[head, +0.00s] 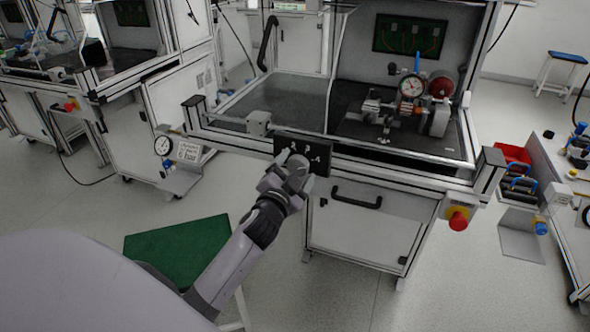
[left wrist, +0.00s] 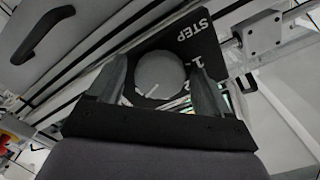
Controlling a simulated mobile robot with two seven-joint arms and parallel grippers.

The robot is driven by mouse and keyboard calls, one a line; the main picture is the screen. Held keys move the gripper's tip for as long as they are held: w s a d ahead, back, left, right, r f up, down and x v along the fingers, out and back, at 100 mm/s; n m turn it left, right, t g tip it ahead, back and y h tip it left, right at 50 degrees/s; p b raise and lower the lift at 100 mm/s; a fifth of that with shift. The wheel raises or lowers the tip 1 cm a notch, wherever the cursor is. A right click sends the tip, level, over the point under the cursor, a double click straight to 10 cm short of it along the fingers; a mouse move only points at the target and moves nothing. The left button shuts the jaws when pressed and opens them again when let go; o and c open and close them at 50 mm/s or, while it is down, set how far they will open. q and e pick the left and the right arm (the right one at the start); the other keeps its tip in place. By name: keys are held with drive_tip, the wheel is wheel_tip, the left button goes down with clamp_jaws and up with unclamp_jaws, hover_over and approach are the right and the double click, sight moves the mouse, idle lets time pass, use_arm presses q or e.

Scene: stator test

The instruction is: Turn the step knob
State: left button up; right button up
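The step knob (left wrist: 160,74) is a round grey dial with a white pointer line, set on a black panel (left wrist: 186,36) marked STEP with numbers. In the head view the black panel (head: 318,165) is on the bench's front rail, and my left gripper covers most of the knob. My left gripper (head: 288,168) is at the panel. In the left wrist view its two fingers stand on either side of the knob, with narrow gaps seeming to show between fingers and knob. Whether they touch it lower down is hidden. My right gripper is not in view.
Below the panel is a white cabinet with a black handle (head: 357,197). A red emergency button (head: 457,219) sits to the right on the rail. A test fixture with a dial gauge (head: 412,86) stands on the bench. A green-topped stool (head: 178,250) is at lower left.

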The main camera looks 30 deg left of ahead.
use_arm(q)
drive_tip(key=shift+s, duration=0.1)
drive_tip(key=v, duration=0.7)
idle(0.4)
idle(0.4)
drive_tip(key=s+d+f+n+g+h+p, duration=0.1)
drive_tip(key=s+d+f+g+h+p, duration=0.2)
drive_tip(key=s+d+f, duration=0.3)
drive_tip(key=s+d+f+n+g+h+p, duration=0.2)
drive_tip(key=s+d+f, duration=0.4)
drive_tip(key=s, duration=0.7)
drive_tip(key=shift+s+d+f+g+h+p, duration=0.35)
drive_tip(key=shift+f+g+h+p, duration=0.2)
drive_tip(key=shift+g+h+p, duration=0.35)
drive_tip(key=shift+w, duration=0.1)
